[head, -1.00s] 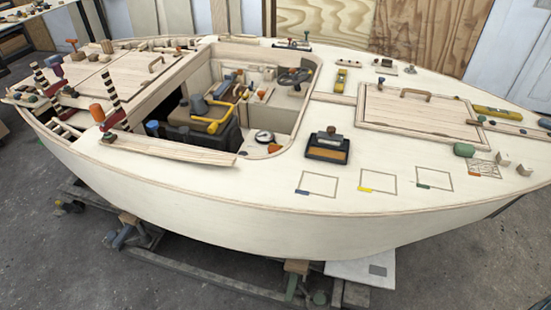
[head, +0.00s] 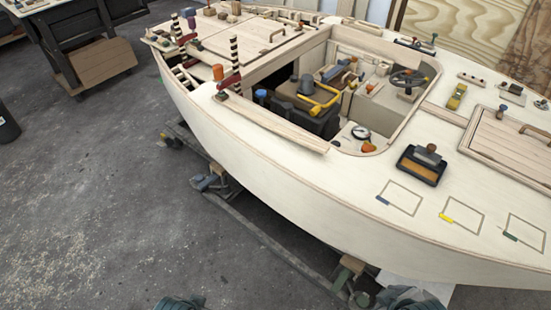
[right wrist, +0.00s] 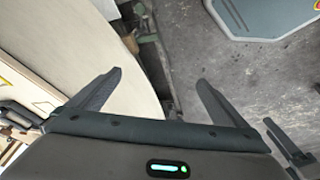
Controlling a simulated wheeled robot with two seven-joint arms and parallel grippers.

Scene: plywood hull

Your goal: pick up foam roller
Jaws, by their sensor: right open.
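A black tray (head: 421,167) with an orange-brown pad or pool lies on the hull's pale deck, right of centre in the head view. A small dark roller-like piece (head: 428,153) rests at its far side; it may be the foam roller, but I cannot tell for sure. My right gripper (right wrist: 160,77) is open and empty in the right wrist view, its two fingers spread over the floor beside the hull. It is apart from the tray. Only dark parts of my arms show at the bottom edge of the head view; my left gripper's fingers are not visible.
The plywood hull (head: 270,178) stands on floor supports. Three marked rectangles lie on the near deck. A dark cart (head: 75,45) stands at back left.

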